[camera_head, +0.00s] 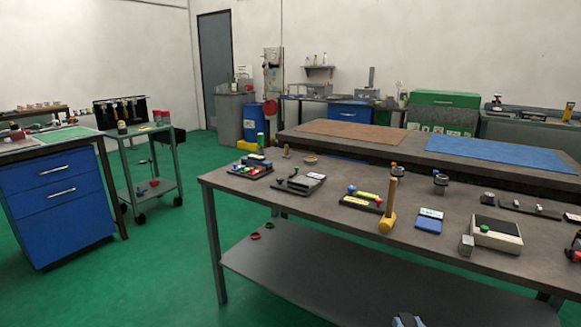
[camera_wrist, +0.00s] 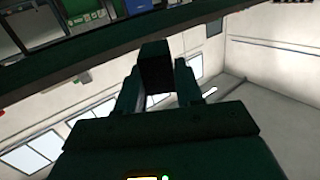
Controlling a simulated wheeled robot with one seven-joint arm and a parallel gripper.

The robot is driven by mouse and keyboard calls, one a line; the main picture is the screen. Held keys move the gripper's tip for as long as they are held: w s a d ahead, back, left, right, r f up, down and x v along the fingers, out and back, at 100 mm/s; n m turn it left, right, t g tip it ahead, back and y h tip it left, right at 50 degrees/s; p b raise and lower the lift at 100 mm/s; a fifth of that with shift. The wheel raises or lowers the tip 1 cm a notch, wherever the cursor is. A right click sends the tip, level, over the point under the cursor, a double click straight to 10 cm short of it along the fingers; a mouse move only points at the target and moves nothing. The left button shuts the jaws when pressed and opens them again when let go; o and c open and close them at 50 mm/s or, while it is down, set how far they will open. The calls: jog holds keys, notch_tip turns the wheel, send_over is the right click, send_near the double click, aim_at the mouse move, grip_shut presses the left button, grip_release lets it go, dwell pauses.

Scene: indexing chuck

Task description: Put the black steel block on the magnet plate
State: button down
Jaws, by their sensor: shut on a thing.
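In the wrist view my gripper (camera_wrist: 156,82) is shut on a dark block (camera_wrist: 155,62), the black steel block, held between the two fingertips. The block stands out past the fingers against the pale wall and ceiling. In the head view the held block does not show. I cannot tell for sure which thing is the magnet plate. A beige box with a black top and a green knob (camera_head: 496,232) is on the right of the near bench, and a low dark fixture (camera_head: 298,184) is on its left part.
The near grey bench (camera_head: 330,222) carries a wooden-handled mallet (camera_head: 388,210), a blue-and-white box (camera_head: 429,221) and several small fixtures. A small metal block (camera_head: 466,246) stands beside the beige box. A lower shelf (camera_head: 330,280) runs underneath.

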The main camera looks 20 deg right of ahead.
jog(key=s+a+f+n+y, duration=0.2)
jog(key=a+f, duration=0.2)
jog(key=a, duration=0.4)
jog(key=s+a+f+n+y, duration=0.1)
jog(key=s+a+f+y, duration=0.1)
jog(key=a, duration=0.7)
jog(key=shift+s+f+n+t+y, duration=0.2)
jog(key=shift+f+n+t+y, duration=0.25)
jog(key=shift+f, duration=0.4)
